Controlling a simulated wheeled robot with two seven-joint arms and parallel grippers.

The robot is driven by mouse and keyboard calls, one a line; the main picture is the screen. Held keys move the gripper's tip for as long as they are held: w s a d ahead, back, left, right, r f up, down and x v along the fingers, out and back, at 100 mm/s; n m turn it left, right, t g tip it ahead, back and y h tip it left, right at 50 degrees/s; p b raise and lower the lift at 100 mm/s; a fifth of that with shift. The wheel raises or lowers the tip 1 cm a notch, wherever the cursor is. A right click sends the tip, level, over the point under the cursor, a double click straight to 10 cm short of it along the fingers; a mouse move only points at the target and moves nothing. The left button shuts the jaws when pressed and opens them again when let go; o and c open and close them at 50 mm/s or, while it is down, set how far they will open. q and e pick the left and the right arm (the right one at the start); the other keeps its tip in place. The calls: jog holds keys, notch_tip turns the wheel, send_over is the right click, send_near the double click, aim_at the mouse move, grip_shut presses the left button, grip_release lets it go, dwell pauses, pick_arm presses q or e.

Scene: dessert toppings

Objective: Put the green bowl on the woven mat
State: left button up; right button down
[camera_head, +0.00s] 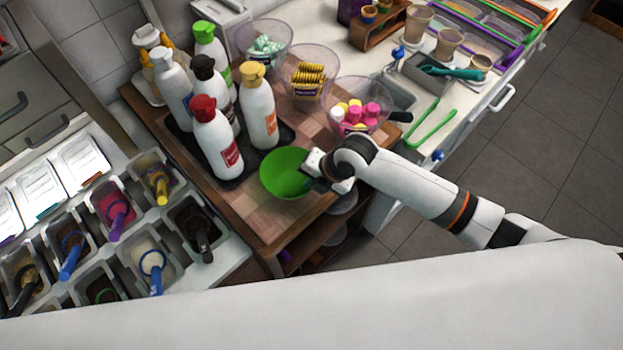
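The green bowl (284,176) is at the front of the wooden cart top, near its right edge. My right gripper (314,170) is at the bowl's right rim, and its fingers are partly hidden, so a firm grip is hard to confirm. I cannot tell whether the bowl rests on the surface or is held slightly above it. A brown patchwork surface (240,206), which may be the woven mat, shows left of and below the bowl. My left gripper is out of view.
Several sauce bottles (216,143) stand on a dark tray (240,172) behind and left of the bowl. Clear bowls of toppings, including one with pink and yellow sweets (357,110), stand behind. Topping tubs (117,211) fill the left counter.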

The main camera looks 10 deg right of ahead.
jog(key=c, duration=1.7)
grip_release()
jog(key=shift+f, duration=0.1)
jog(key=b+v, duration=0.1)
jog(key=v, duration=1.1)
jog(key=shift+b, duration=0.3)
